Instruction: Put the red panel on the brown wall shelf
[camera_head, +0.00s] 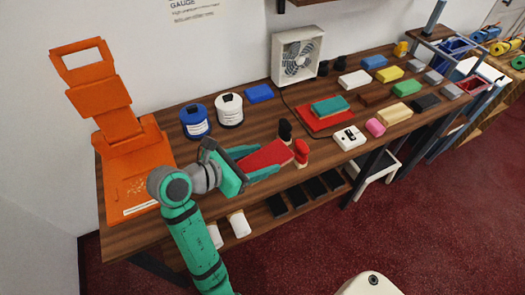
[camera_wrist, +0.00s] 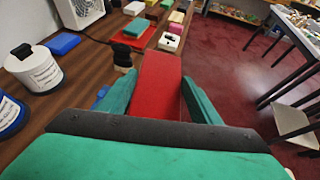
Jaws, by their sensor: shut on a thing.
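My gripper (camera_head: 258,165) is shut on a red panel (camera_head: 268,157), above the front part of the wooden counter. In the wrist view the red panel (camera_wrist: 158,72) lies between the two teal fingers and points away from me. The brown wall shelf (camera_head: 300,2) shows only as a low edge at the top of the head view; its upper face is out of view. A second flat red piece (camera_head: 318,122) lies on the counter with a teal block (camera_head: 330,105) on it.
An orange stand (camera_head: 100,95) is at the left of the counter (camera_head: 165,115). Two labelled tubs (camera_head: 229,110) and a white fan (camera_head: 297,55) stand at the back. Black and red upright items (camera_head: 301,152) are close to the panel's far end. Several coloured blocks fill the right side.

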